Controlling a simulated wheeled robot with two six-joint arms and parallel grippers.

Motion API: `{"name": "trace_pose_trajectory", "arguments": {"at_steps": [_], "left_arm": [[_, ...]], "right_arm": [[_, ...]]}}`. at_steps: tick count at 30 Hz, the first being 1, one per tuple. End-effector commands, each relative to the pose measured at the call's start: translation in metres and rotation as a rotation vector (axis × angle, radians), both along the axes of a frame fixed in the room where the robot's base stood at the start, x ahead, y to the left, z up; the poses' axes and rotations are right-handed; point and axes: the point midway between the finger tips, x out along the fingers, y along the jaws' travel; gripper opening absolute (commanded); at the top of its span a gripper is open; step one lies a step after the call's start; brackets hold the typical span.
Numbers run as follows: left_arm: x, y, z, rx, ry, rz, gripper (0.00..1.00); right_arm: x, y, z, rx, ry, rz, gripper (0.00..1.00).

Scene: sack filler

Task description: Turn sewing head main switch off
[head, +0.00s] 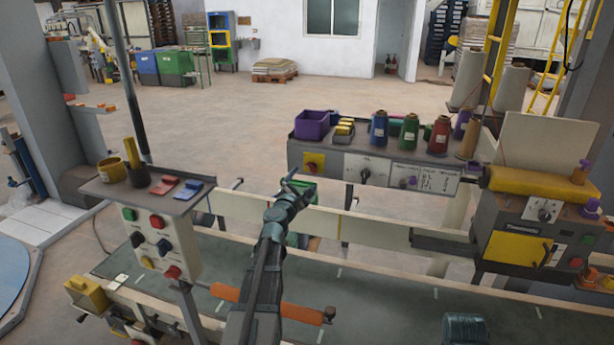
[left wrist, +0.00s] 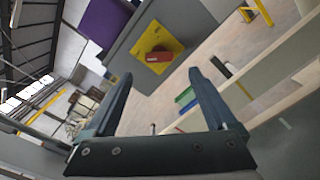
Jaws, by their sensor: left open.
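A red rotary knob on a yellow plate (head: 313,163) sits on the left front of the grey thread-spool console (head: 300,146). It also shows in the left wrist view (left wrist: 158,56), ahead of the fingertips and roughly between them. This looks like the main switch; I cannot read a label, and its on or off position is unclear. My left gripper (head: 296,190) is open and empty, in front of and below the knob, apart from it. It also shows in the left wrist view (left wrist: 160,80). My right gripper is not in view.
A purple bin (head: 312,124) and several thread spools stand on the console. A dial (head: 365,175) is right of the knob. The sewing head (head: 515,235) is at right, a button panel (head: 150,240) at left. A pale rail (head: 370,230) runs below the console.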

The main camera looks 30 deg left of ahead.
Motion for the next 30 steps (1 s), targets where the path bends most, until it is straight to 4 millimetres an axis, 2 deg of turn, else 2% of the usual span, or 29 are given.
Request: {"name": "trace_pose_trajectory", "arguments": {"at_steps": [1, 3, 6, 10, 27, 30], "left_arm": [[-0.017, -0.005, 0.0, 0.0, 0.0, 0.001, 0.9], [-0.033, -0.009, 0.0, 0.0, 0.0, 0.001, 0.9], [-0.052, -0.014, 0.0, 0.0, 0.001, 0.001, 0.9], [-0.067, -0.016, 0.0, 0.0, 0.0, 0.001, 0.9], [-0.07, -0.017, 0.0, 0.0, 0.0, 0.0, 0.9], [-0.067, -0.028, -0.001, 0.023, 0.011, -0.027, 0.9]], "right_arm": [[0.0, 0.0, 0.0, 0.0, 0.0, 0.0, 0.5], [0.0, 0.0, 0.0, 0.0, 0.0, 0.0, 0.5], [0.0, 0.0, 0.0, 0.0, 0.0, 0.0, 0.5], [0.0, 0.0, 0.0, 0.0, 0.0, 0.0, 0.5], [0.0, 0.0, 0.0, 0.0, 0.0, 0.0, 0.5], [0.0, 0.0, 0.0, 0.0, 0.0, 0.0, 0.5]]}}
